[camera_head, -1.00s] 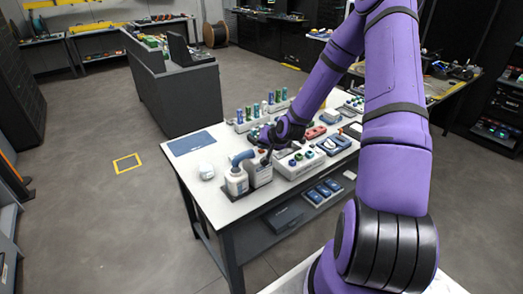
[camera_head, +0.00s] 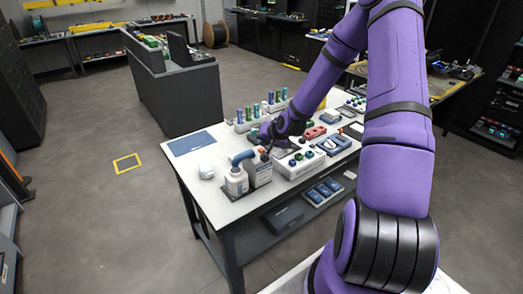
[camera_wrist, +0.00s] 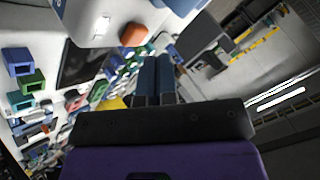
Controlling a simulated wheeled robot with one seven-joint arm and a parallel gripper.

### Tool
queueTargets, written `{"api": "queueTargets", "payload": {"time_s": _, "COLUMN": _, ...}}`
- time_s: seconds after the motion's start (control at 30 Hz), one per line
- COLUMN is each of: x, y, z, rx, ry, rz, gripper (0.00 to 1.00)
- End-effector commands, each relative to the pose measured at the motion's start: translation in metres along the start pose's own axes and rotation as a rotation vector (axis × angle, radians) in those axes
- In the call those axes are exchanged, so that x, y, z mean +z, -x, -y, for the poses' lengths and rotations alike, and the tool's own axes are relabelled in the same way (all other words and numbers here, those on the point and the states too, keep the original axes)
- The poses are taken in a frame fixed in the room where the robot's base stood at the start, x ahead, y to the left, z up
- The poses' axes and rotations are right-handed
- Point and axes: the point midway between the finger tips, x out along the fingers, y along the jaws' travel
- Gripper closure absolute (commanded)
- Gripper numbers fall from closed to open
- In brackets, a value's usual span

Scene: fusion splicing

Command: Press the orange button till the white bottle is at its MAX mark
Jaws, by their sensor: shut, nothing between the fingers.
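The white bottle (camera_head: 236,182) stands upright near the front left of the white table. The liquid level and the MAX mark are too small to make out. The orange button (camera_wrist: 133,34) shows on the pale housing (camera_wrist: 97,18) in the wrist view. My gripper (camera_wrist: 157,58) is shut and empty. Its tips appear just below and right of the button in that picture, and I see no contact. In the head view my gripper is close above the dispenser.
A white block with coloured knobs (camera_head: 298,164) sits right of the dispenser. Several coloured cylinders stand in a rack (camera_head: 242,126) behind. A blue mat (camera_head: 191,143) and a small white object (camera_head: 206,171) lie at the left.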

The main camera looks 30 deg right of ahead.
Motion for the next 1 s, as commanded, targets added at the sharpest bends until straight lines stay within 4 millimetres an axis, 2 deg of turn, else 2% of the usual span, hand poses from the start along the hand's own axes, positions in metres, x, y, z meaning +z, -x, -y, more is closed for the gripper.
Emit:
{"api": "queueTargets", "payload": {"time_s": 0.27, "x": -0.002, "y": 0.002, "z": 0.002, "rx": -0.001, "ry": 0.000, "rz": -0.001, "gripper": 1.00}}
{"api": "queueTargets", "payload": {"time_s": 0.8, "x": -0.024, "y": 0.032, "z": 0.024, "rx": -0.001, "ry": 0.001, "rz": -0.001, "gripper": 1.00}}
{"api": "queueTargets", "payload": {"time_s": 1.0, "x": -0.025, "y": 0.035, "z": 0.025, "rx": 0.000, "ry": 0.000, "rz": 0.001, "gripper": 1.00}}
